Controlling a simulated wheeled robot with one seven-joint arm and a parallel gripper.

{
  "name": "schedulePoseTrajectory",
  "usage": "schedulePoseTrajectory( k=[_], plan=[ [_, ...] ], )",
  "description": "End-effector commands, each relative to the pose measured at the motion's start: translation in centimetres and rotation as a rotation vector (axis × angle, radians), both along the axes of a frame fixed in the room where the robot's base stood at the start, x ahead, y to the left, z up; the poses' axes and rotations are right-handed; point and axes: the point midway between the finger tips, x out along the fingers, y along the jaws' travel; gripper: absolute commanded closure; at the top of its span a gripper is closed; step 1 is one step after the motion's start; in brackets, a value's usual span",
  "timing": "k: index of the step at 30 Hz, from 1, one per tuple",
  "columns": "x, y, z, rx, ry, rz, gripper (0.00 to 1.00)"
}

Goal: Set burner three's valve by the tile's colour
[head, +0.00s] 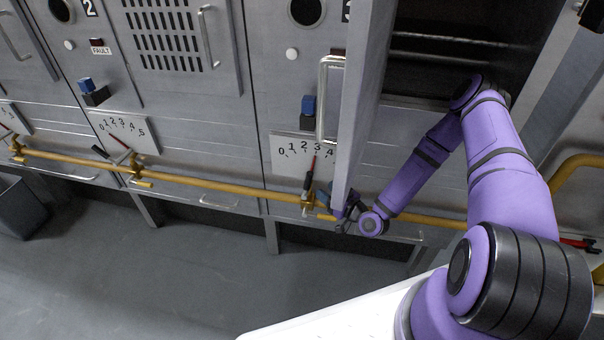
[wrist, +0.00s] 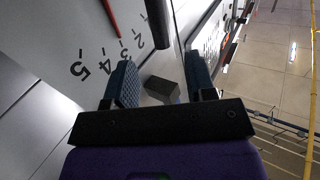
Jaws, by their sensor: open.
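Burner three's dial plate (head: 297,151) is on the panel left of the open door. Its red pointer (head: 313,164) stands near the 3; it also shows in the wrist view (wrist: 111,18). The dark valve handle (head: 308,183) is below the pointer, above the yellow pipe. My gripper (wrist: 162,62) is open, with a finger on each side of a dark block (wrist: 162,88); I cannot tell whether they touch. A dark bar (wrist: 157,24) lies ahead of the fingertips. In the head view the door edge partly hides the gripper (head: 344,212). I cannot identify the tile for certain.
The open door (head: 360,95) stands close beside my wrist, with its handle (head: 324,98) facing left. The yellow pipe (head: 210,190) runs along the panels. Burner two's dial (head: 126,128) is further left. The grey floor (head: 180,270) in front is clear.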

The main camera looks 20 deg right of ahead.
Motion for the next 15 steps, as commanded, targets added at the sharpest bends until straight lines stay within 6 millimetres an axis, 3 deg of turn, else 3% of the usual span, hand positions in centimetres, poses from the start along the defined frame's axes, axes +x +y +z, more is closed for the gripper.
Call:
schedulePoseTrajectory(
  k=[5, 15],
  plan=[
    [1.6, 0.8, 0.0, -0.001, -0.003, 0.000, 0.49],
    [6.8, 3.5, 0.0, 0.000, -0.001, 0.001, 0.49]
  ],
)
